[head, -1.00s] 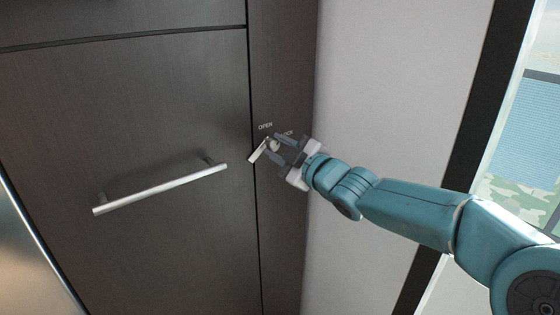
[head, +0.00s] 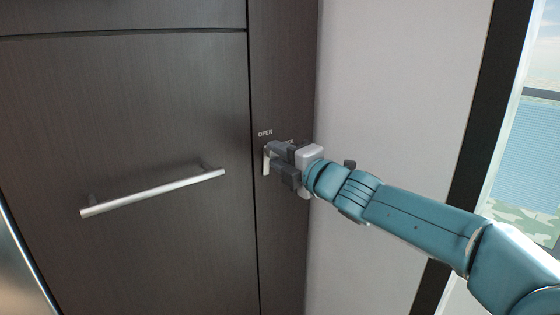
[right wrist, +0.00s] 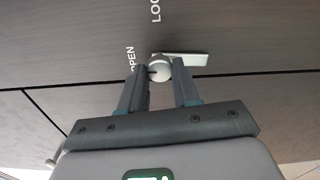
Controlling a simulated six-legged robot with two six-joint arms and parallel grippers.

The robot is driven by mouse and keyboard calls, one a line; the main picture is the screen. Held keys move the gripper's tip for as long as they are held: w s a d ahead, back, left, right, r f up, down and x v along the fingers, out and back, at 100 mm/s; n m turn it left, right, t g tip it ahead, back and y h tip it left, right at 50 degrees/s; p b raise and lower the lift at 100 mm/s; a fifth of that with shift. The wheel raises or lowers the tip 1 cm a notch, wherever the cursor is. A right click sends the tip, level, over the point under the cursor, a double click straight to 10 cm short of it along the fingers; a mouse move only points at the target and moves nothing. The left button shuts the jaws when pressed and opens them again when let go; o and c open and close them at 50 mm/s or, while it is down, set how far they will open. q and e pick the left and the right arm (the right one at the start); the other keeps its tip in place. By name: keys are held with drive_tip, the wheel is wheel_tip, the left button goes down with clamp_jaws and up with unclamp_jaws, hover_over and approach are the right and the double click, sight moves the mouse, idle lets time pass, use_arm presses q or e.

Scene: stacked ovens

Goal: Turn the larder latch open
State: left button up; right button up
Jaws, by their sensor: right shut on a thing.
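The larder latch (head: 266,161) is a small pale metal lever on the dark narrow panel right of the larder door. Its lever hangs about straight down below the printed word OPEN (head: 265,133). My right gripper (head: 273,156) comes in from the right and is shut on the latch; its fingers partly cover the hub. In the right wrist view, the latch's round hub (right wrist: 160,67) sits between the fingertips, and the lever points to the right of the picture, past the right finger. The word LOCK (right wrist: 155,10) shows there too. My left gripper is not in view.
The dark larder door (head: 130,110) has a long silver bar handle (head: 155,193) left of the latch. A pale wall (head: 385,90) stands right of the panel, then a black-framed window (head: 535,150). The space before the door is clear.

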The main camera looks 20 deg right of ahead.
drive_tip(key=shift+n, duration=0.6)
drive_tip(key=o, duration=1.1)
drive_tip(key=shift+c, duration=0.2)
drive_tip(key=v, duration=1.6)
drive_tip(key=shift+s, duration=0.2)
drive_tip(key=shift+d, duration=0.1)
